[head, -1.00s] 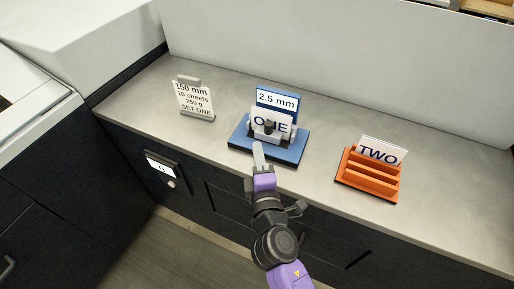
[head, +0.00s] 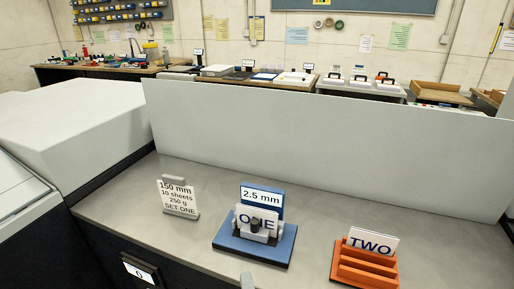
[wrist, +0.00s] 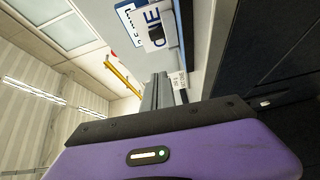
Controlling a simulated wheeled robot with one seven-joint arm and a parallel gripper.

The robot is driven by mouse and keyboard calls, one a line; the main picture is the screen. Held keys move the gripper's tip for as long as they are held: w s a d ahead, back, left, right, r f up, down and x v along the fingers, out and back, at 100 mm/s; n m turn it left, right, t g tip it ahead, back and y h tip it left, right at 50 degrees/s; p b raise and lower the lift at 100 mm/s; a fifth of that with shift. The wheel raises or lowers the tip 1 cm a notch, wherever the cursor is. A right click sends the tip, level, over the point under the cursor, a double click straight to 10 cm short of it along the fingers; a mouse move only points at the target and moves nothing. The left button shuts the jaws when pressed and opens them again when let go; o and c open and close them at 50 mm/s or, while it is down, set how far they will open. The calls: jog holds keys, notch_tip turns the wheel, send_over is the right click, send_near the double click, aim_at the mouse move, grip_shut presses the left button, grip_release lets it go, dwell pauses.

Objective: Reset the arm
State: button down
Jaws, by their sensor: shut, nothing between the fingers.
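The blue stand (head: 274,252) has a "2.5 mm" label and holds a white "ONE" card (head: 243,215); both also show at the top of the wrist view (wrist: 155,28). The rest of my arm is out of the head view.
A white sign reading "150 mm, 10 sheets, 250 g, SET ONE" (head: 177,197) stands left on the grey counter (head: 120,205). An orange rack (head: 364,268) with a "TWO" card (head: 373,242) stands right. A grey panel (head: 330,145) rises behind. A small display (head: 140,271) is on the counter front.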

jog(key=s+d+m+g+h, duration=0.1)
jog(key=s+d+m, duration=0.5)
jog(key=s, duration=0.5)
jog(key=s+d+m+h, duration=0.2)
jog(key=s+d+m, duration=0.5)
jog(key=s+d, duration=0.2)
jog(key=s+d+r+m+g+h, duration=0.1)
jog(key=s+d+m, duration=0.6)
jog(key=s, duration=0.6)
jog(key=shift+d+g, duration=0.15)
jog(key=shift+g, duration=0.15)
